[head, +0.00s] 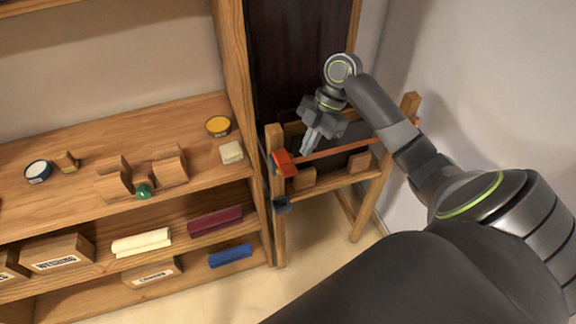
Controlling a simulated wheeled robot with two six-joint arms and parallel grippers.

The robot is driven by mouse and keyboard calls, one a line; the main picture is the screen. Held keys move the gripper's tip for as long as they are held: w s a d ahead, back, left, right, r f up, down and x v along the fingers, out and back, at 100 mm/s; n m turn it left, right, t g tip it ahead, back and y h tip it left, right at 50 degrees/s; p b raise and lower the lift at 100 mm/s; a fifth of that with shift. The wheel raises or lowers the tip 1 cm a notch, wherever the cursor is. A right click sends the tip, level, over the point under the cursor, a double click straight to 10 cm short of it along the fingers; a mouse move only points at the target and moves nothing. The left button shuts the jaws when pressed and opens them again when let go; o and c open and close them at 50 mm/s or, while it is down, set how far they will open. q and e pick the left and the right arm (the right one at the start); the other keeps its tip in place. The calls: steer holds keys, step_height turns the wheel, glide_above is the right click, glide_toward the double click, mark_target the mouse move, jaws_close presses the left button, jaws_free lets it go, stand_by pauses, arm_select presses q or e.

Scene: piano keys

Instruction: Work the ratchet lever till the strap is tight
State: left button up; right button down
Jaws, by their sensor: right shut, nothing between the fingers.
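An orange-red ratchet lever (284,163) sits at the left post of a wooden stand beside the shelf. An orange strap (340,151) runs from near it across the stand to the right, in front of a dark panel. My right gripper (307,150) is shut and empty, pointing down just above and to the right of the lever. I cannot tell whether its fingertips touch the lever or the strap. The far end of the strap is partly hidden behind my right arm. My left gripper is not in view.
A wooden shelf (205,107) stands at the left, holding a yellow tin (218,126), a cream block (231,152), wooden blocks and folded cloths. A white wall is at the right.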

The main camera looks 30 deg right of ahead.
steer(key=v, duration=1.4)
steer(key=shift+d+r, duration=0.2)
